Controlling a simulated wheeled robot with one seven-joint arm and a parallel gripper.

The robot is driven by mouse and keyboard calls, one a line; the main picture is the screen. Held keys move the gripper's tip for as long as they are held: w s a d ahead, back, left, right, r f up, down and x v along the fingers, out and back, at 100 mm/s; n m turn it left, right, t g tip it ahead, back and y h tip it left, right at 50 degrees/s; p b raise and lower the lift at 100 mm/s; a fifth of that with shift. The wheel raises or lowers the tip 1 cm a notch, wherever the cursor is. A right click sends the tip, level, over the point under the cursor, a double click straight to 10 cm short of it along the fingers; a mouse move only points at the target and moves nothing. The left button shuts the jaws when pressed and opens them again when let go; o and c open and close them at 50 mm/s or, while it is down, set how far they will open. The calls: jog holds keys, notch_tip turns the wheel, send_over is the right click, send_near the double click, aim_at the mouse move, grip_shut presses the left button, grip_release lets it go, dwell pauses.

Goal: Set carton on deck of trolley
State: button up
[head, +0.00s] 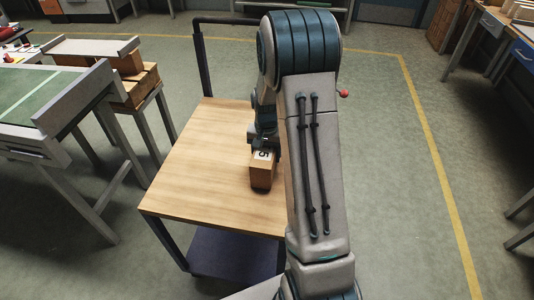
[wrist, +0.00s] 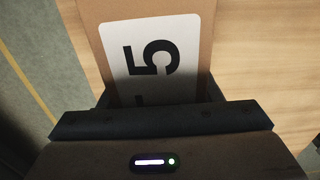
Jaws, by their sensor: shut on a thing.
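The carton (head: 261,177) is a small brown box with a white label bearing a black 5. In the head view it is at the middle of the trolley's wooden deck (head: 195,165), over its right part. My gripper (head: 263,150) is shut on the carton from above. In the wrist view the carton (wrist: 205,40) fills the top middle, with its label facing the camera, and the gripper body (wrist: 160,120) covers its lower part. Pale wood shows beside it. I cannot tell whether the carton's underside touches the deck. My arm hides the deck's right side.
The trolley has a dark upright handle (head: 203,60) at the far left and a dark lower shelf (head: 235,254). A green-topped table (head: 50,95) and a bench with wooden boxes (head: 135,85) stand to the left. Open floor (head: 400,180) lies to the right.

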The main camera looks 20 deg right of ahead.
jog(key=shift+f, duration=0.15)
jog(key=o, duration=1.6)
notch_tip(320, 180, up, 12)
jog(key=shift+f+p, duration=0.1)
jog(key=shift+p, duration=0.25)
jog(key=shift+s+a+r, duration=0.1)
jog(key=shift+s+r, duration=0.05)
jog(key=shift+r, duration=0.15)
jog(key=s+a+r+n, duration=0.2)
jog(key=s+a, duration=0.1)
jog(key=s, duration=0.4)
jog(key=s+a+r+n+t, duration=0.1)
jog(key=s+a, duration=0.3)
jog(key=s, duration=0.4)
jog(key=s+a+r+n+t, duration=0.1)
jog(key=s+a+r+n, duration=0.2)
jog(key=s, duration=0.4)
jog(key=shift+s+a+r+n, duration=0.2)
jog(key=shift+a+r+n, duration=0.15)
jog(key=shift+r, duration=0.25)
